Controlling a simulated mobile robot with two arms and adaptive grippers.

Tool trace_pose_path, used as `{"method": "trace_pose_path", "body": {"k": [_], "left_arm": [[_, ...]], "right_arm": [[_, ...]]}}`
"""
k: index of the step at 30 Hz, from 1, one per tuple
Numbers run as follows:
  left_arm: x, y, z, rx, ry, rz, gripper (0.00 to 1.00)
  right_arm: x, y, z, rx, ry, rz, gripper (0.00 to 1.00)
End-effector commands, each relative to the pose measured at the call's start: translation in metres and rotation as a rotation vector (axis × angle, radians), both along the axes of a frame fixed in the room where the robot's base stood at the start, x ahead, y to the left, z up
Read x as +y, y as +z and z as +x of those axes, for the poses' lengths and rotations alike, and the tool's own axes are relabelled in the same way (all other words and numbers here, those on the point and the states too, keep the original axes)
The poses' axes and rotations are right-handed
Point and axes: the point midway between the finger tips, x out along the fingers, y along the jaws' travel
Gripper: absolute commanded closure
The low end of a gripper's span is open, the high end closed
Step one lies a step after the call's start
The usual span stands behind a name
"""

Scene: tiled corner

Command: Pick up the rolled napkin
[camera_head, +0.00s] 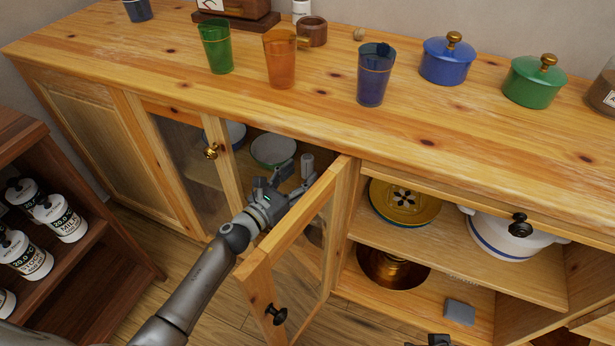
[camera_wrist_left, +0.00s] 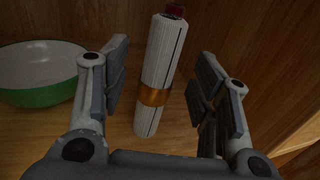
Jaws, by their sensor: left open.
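The rolled napkin (camera_wrist_left: 158,72) is a white roll with dark stripes and a copper-coloured band. In the left wrist view it stands nearly upright on the wooden shelf, slightly tilted in the picture. My left gripper (camera_head: 295,172) reaches into the cabinet behind the open glass door. In the left wrist view my left gripper (camera_wrist_left: 165,85) is open, with a finger on each side of the napkin and visible gaps to it. I cannot make out the napkin in the head view. A dark piece at the bottom edge of the head view may be my right gripper (camera_head: 430,341).
A green bowl (camera_wrist_left: 40,85) sits left of the left finger; it shows in the head view (camera_head: 272,150). The open door (camera_head: 300,235) stands right beside my left arm. Cups and pots, such as the blue pot (camera_head: 446,66), stand on the cabinet top (camera_head: 330,110).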

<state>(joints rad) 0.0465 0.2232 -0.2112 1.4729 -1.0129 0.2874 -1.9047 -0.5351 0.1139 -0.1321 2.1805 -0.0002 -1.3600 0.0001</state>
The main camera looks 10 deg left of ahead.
Motion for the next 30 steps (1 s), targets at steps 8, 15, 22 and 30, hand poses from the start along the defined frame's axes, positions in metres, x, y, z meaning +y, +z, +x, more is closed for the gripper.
{"method": "trace_pose_path", "body": {"k": [8, 15, 22, 30], "left_arm": [[-0.016, 0.003, 0.031, -0.002, 0.0, -0.001, 0.45], [-0.017, 0.003, 0.033, 0.0, 0.001, -0.001, 0.45], [-0.016, 0.003, 0.033, 0.0, 0.001, -0.001, 0.7], [-0.016, 0.004, 0.033, 0.0, 0.001, -0.001, 0.93]], "right_arm": [[0.0, -0.005, 0.0, 0.005, 0.0, -0.001, 0.6], [0.001, 0.003, 0.003, -0.009, 0.0, 0.002, 0.6], [0.001, 0.002, 0.002, -0.005, 0.0, 0.002, 0.6], [0.0, -0.003, -0.003, 0.01, 0.0, 0.0, 0.6]]}}
